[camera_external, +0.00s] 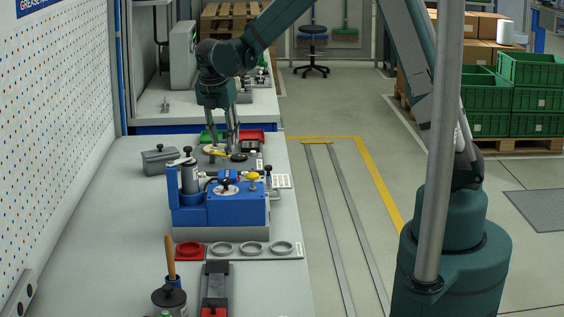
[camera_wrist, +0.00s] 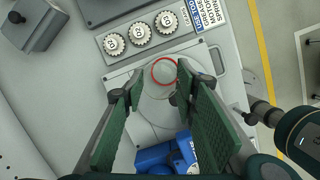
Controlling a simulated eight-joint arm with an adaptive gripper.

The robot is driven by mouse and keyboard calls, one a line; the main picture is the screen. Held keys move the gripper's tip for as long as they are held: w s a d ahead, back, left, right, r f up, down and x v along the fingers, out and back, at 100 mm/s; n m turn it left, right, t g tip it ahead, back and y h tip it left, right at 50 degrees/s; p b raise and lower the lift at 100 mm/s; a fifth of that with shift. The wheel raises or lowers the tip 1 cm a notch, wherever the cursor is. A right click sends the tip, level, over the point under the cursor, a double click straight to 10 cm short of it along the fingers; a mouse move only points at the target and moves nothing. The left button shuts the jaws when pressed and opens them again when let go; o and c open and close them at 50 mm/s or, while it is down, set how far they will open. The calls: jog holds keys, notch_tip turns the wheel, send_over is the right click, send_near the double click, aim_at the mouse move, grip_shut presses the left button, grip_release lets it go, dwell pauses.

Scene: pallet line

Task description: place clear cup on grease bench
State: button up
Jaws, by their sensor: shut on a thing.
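The clear cup (camera_wrist: 163,73) shows in the wrist view as a see-through round shape with a red ring. It is between the two fingertips of my gripper (camera_wrist: 160,84), which is shut on it. In the external view my gripper (camera_external: 231,138) points down over the far part of the grease bench (camera_external: 141,225); I cannot make out the cup there. In the wrist view a pale plate with a round disc (camera_wrist: 158,125) lies below the cup. I cannot tell whether the cup touches it.
A blue machine (camera_external: 236,207) stands nearer on the bench, with a row of round holders (camera_external: 255,248) in front. A grey box (camera_external: 159,160) is left of my gripper. A red tray (camera_external: 250,136) and a green tray (camera_external: 209,136) are close behind it. Bare bench lies along the left.

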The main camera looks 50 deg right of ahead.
jog(key=w+a+f+b, duration=0.1)
jog(key=w+a+f, duration=0.2)
jog(key=w+a, duration=0.4)
jog(key=w+a+f, duration=0.2)
jog(key=w+a, duration=0.6)
jog(key=w, duration=0.1)
jog(key=shift+w+f+b, duration=0.3)
jog(key=shift+f+b, duration=0.05)
jog(key=shift+f, duration=0.05)
jog(key=shift+f, duration=0.1)
jog(key=shift+f, duration=3)
jog(key=shift+f, duration=1.9)
jog(key=shift+f, duration=0.2)
jog(key=o, duration=0.7)
